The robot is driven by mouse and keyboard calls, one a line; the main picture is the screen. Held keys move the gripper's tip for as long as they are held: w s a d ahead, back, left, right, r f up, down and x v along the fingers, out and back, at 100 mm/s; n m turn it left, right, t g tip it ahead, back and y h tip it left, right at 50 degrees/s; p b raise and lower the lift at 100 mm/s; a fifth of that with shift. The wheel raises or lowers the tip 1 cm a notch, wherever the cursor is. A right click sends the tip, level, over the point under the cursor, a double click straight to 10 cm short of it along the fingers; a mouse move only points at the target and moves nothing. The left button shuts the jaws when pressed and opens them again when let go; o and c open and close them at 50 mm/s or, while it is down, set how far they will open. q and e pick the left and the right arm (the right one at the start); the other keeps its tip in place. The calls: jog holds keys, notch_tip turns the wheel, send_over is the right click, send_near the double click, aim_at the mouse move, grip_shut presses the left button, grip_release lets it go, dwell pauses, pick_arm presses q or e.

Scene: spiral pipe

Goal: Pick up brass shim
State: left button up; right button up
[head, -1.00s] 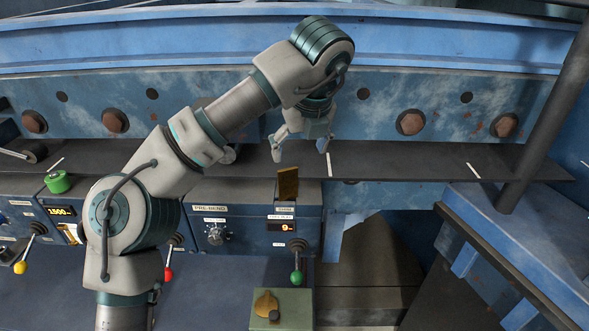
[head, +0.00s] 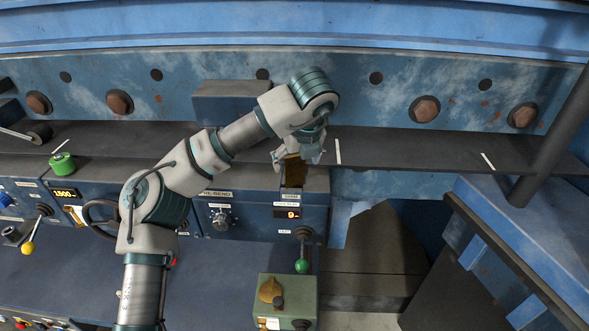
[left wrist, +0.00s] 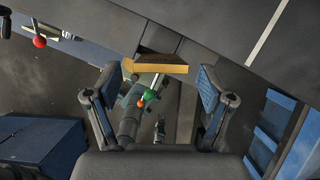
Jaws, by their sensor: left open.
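The brass shim (head: 295,172) is a small gold-brown plate standing upright in the top of the blue control panel, above the red digit display. My left gripper (head: 299,156) is right at its upper end in the head view and partly covers it. In the left wrist view the shim (left wrist: 160,66) shows its gold edge between the spread fingers of the left gripper (left wrist: 158,90), toward their far ends. My right gripper does not show.
A dark ledge (head: 420,150) runs behind the panel. A green-knobbed lever (head: 301,266) stands below the display, above a green box (head: 288,302) with a brass knob. A dark post (head: 550,140) rises at right.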

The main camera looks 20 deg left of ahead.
aim_at(295, 166)
pick_arm(q)
jog(key=x, duration=0.3)
jog(key=shift+a+f+p, duration=0.1)
jog(key=shift+f+p, duration=0.1)
jog(key=shift+p, duration=0.2)
jog(key=shift+w+f, duration=0.3)
jog(key=shift+w, duration=0.05)
jog(key=shift+s+r, duration=0.1)
jog(key=shift+s, duration=0.05)
jog(key=c, duration=0.6)
grip_shut()
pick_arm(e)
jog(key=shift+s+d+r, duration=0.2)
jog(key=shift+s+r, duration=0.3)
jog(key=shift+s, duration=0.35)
pick_arm(q)
jog(key=shift+r, duration=0.1)
